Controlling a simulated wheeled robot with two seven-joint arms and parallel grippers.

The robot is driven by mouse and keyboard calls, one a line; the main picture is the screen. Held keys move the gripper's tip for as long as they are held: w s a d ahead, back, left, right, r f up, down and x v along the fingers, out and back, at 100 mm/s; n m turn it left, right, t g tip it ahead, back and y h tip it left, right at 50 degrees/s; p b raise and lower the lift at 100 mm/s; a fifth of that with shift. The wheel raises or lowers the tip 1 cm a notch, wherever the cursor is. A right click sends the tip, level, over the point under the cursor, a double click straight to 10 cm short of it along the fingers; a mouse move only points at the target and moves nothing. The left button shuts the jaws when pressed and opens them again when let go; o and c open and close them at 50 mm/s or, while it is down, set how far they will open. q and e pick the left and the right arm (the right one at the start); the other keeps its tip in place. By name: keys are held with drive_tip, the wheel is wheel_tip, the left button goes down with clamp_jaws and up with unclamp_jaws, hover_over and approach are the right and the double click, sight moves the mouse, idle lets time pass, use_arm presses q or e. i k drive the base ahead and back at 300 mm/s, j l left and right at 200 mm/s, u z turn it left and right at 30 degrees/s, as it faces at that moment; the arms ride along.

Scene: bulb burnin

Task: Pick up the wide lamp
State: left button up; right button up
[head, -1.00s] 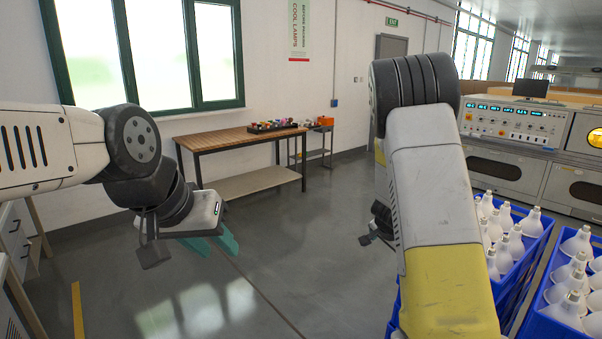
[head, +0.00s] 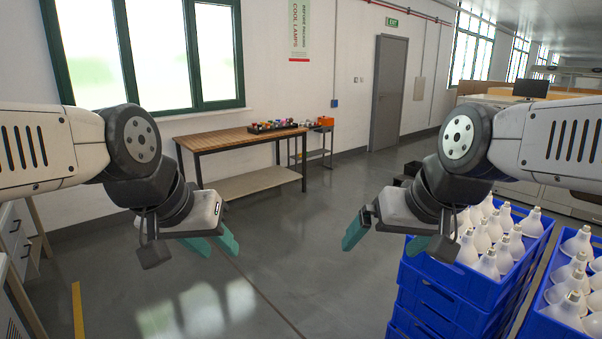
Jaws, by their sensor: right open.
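Several white reflector lamps with wide bowls and narrow necks stand neck up in a blue crate (head: 478,284) at the right; one lamp (head: 487,265) is near its front edge. I cannot tell which is the wide lamp. My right gripper (head: 378,252) is open and empty, its teal fingers just left of the crate and its wrist in front of the crate's left corner. My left gripper (head: 221,256) hangs empty over the floor at the left, far from the lamps. Its teal fingers look close together, and their gap is unclear.
A second blue crate (head: 545,328) of similar lamps stands at the right edge. A wooden-topped table (head: 225,139) with a dark tray (head: 272,127) of small coloured items stands by the wall. The floor between my grippers is clear.

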sight(468, 255)
drive_tip(key=l+z, duration=0.1)
drive_tip(key=z, duration=0.3)
drive_tip(key=l+z, duration=0.1)
drive_tip(key=z, duration=0.25)
drive_tip(key=l+z, duration=0.1)
drive_tip(key=z, duration=0.3)
